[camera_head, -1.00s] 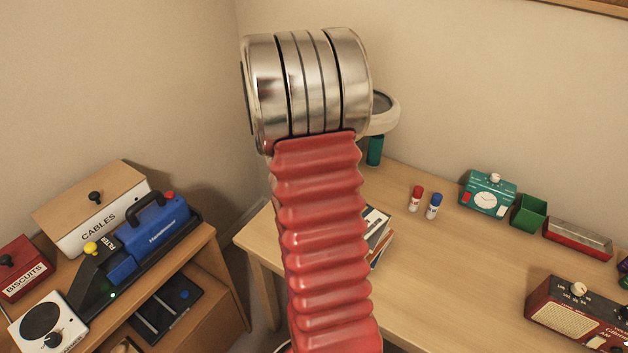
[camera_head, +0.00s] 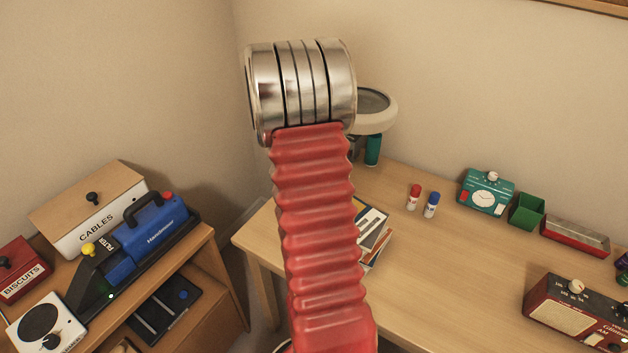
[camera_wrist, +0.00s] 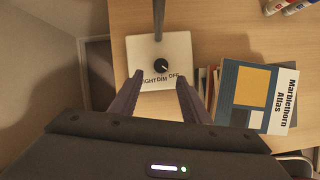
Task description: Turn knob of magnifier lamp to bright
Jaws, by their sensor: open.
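The magnifier lamp (camera_head: 385,121) shows in the head view as a pale ring with a dark lens, partly hidden behind my arm. In the wrist view its white square base (camera_wrist: 181,47) carries a small black knob (camera_wrist: 161,65). The label reads bright, partly covered, then dim and off. The knob's pale mark seems to point lower right, towards off. A dark post rises behind the knob. My gripper (camera_wrist: 160,77) is open, its two fingers at either side of the base's near edge, apart from the knob. The head view hides the fingers and base behind my arm.
Books, with the Marblethorn Atlas (camera_wrist: 262,91) on top, lie right of the lamp base. A teal object (camera_head: 373,151) stands below the lamp ring. Red (camera_head: 414,197) and blue (camera_head: 431,205) small bottles stand on the desk. The desk's middle is clear.

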